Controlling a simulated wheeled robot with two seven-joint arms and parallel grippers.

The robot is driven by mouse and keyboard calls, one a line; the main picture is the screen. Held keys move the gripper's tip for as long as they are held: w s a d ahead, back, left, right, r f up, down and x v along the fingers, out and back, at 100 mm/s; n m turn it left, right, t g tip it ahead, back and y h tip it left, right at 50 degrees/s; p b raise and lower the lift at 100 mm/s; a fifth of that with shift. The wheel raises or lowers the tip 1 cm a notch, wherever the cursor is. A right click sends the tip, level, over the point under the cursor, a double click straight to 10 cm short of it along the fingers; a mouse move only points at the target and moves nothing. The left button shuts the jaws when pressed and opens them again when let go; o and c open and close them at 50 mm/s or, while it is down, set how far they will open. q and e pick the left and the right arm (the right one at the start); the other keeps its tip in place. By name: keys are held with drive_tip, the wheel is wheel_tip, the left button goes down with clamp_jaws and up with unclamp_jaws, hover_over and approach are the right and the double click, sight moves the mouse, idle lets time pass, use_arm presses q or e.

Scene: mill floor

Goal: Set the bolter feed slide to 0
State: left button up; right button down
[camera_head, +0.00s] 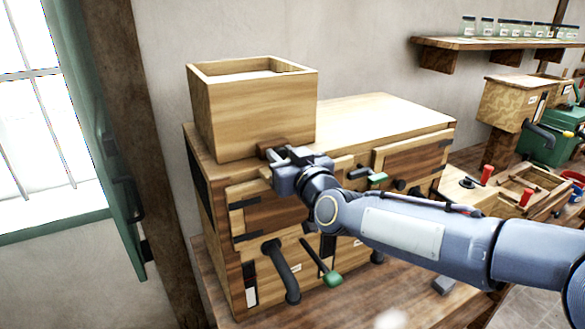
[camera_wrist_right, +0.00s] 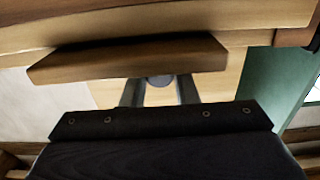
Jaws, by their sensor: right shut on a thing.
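The bolter (camera_head: 216,205) is a wooden cabinet with a square open hopper (camera_head: 255,110) on its top left. A darker brown wooden piece, which looks like the feed slide (camera_head: 269,146), sticks out at the foot of the hopper's front. My right gripper (camera_head: 277,158) is at this piece, with its jaws shut on it. In the right wrist view the slide's wooden bar (camera_wrist_right: 130,61) lies across the picture, and a grey round part shows between my right gripper's fingers (camera_wrist_right: 159,90). I see no readable scale or number for the slide. My left gripper is not in view.
On the cabinet front are a dark curved handle (camera_head: 282,270), a lever with a green grip (camera_head: 333,279), and another green-gripped lever (camera_head: 377,178). A green-framed window (camera_head: 120,190) is at left. A wooden tray with red-handled parts (camera_head: 530,187) stands at right. A jar shelf (camera_head: 500,43) hangs above.

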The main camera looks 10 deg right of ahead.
drive_tip(key=shift+w+r, duration=0.1)
drive_tip(key=c, duration=1.4)
unclamp_jaws()
drive_tip(key=shift+o, duration=1.2)
drive_tip(key=shift+w+a, duration=0.1)
drive_tip(key=shift+w, duration=0.05)
drive_tip(key=v, duration=0.8)
drive_tip(key=shift+b, duration=0.35)
